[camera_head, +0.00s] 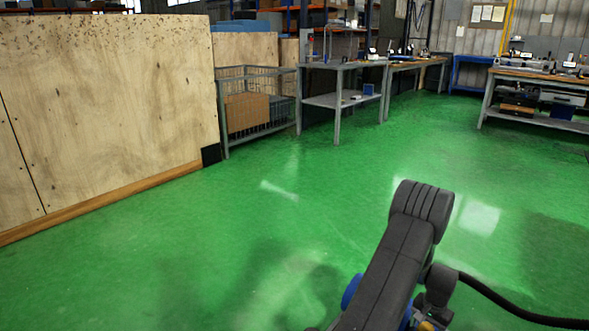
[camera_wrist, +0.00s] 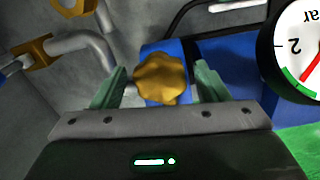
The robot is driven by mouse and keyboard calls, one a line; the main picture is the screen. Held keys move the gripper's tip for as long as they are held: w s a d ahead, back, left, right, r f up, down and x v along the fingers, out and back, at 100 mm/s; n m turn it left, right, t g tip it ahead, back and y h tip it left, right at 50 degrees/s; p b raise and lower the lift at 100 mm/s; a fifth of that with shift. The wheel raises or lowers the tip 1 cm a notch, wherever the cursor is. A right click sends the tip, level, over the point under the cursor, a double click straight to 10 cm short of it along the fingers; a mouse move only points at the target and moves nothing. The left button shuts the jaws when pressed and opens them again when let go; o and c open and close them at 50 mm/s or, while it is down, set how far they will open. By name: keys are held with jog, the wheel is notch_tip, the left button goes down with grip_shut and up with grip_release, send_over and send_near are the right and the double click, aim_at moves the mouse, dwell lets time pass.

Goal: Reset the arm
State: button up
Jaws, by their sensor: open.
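My gripper (camera_wrist: 158,84) shows in the wrist view with its two green fingers spread apart. A gold lobed knob (camera_wrist: 162,78) appears between the fingers, in front of a blue part (camera_wrist: 180,50). A gap shows between the knob and the right finger; the left finger is closer to it. I cannot tell how deep the knob sits between the fingertips. In the head view my dark grey arm (camera_head: 395,255) rises from the bottom, right of centre. My gripper is not visible there.
The wrist view shows a round gauge (camera_wrist: 300,50) at the right and grey pipes (camera_wrist: 85,42) with a gold fitting at the left. In the head view, a plywood wall (camera_head: 105,110), a wire cage (camera_head: 255,105) and workbenches (camera_head: 345,68) border open green floor (camera_head: 230,240).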

jog(key=n, duration=1.1)
jog(key=shift+n, duration=0.3)
dwell(0.4)
